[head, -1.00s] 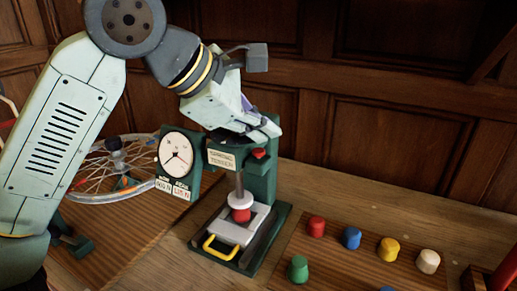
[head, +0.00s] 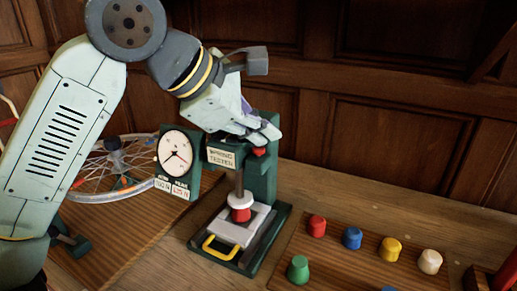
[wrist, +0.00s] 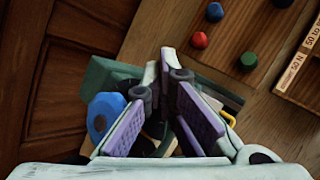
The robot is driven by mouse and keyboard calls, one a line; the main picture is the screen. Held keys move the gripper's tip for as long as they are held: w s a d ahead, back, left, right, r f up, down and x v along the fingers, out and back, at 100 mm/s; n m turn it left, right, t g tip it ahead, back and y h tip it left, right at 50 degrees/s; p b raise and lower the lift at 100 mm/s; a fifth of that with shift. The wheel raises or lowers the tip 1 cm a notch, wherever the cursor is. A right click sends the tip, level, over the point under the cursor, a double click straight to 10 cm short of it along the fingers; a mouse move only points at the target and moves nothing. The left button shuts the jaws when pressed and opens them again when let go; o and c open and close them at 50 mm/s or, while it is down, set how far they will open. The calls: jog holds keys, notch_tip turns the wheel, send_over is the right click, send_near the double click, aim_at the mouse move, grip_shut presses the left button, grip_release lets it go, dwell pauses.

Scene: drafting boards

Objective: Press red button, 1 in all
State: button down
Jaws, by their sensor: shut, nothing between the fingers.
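The red button (head: 259,152) sits on the upper front of the green spring tester (head: 262,185), just right of its name plate. My gripper (head: 267,138) is shut and empty, its fingertips pointing down right above the button. In the head view the fingertips seem to touch the button or hover just over it; I cannot tell which. They cover part of it. In the wrist view my closed fingers (wrist: 170,62) hide the button. A red spring piece (head: 241,214) stands under the tester's plunger on the grey plate.
A dial (head: 175,152) with number cards stands left of the tester, before a spoked wheel (head: 108,170). Red (head: 316,225), blue (head: 352,238), yellow (head: 389,249), white (head: 429,261) and green (head: 298,269) pieces stand on a board at right. A wooden wall is behind.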

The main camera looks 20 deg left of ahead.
aim_at(260, 151)
jog(key=shift+f+b, duration=0.45)
dwell(0.5)
jog(key=shift+r, duration=0.1)
jog(key=shift+r+p, duration=0.65)
jog(key=shift+r, duration=0.15)
jog(key=shift+r+p, duration=1.85)
jog(key=shift+r, duration=0.7)
jog(key=shift+s+f, duration=0.1)
